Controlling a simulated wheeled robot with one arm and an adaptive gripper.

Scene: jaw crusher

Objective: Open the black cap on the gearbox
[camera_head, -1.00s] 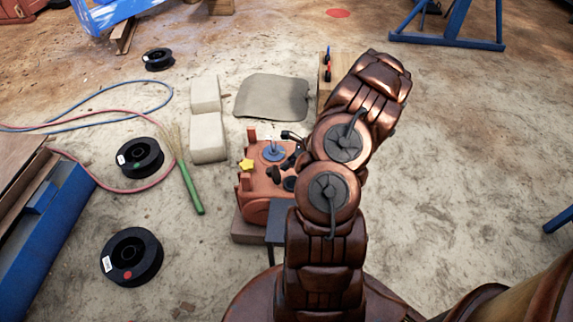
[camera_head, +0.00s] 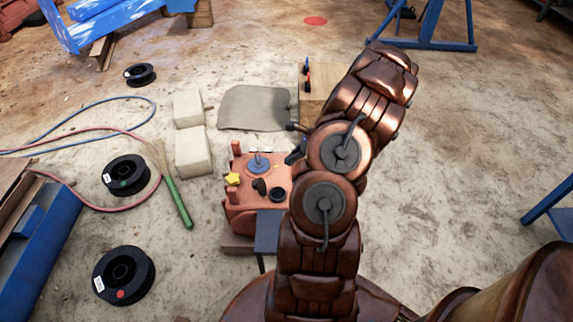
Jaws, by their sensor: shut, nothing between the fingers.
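The gearbox (camera_head: 240,212) is an orange-red block low on the floor, left of my arm. A round black cap (camera_head: 277,194) sits on its top near the right side. A dark oblong part (camera_head: 259,187) lies just left of the cap. My gripper (camera_head: 296,156) shows only as a dark tip at the gearbox's upper right corner. It is shut and empty, and appears apart from the cap. My arm hides the rest of it and some of the gearbox's right side.
A blue disc with a rod (camera_head: 260,163) and a yellow knob (camera_head: 232,179) are on the gearbox. Pale blocks (camera_head: 193,150) and a grey mat (camera_head: 255,108) lie behind. A wooden box (camera_head: 312,82) stands behind my arm. A green-handled broom (camera_head: 179,202) lies left.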

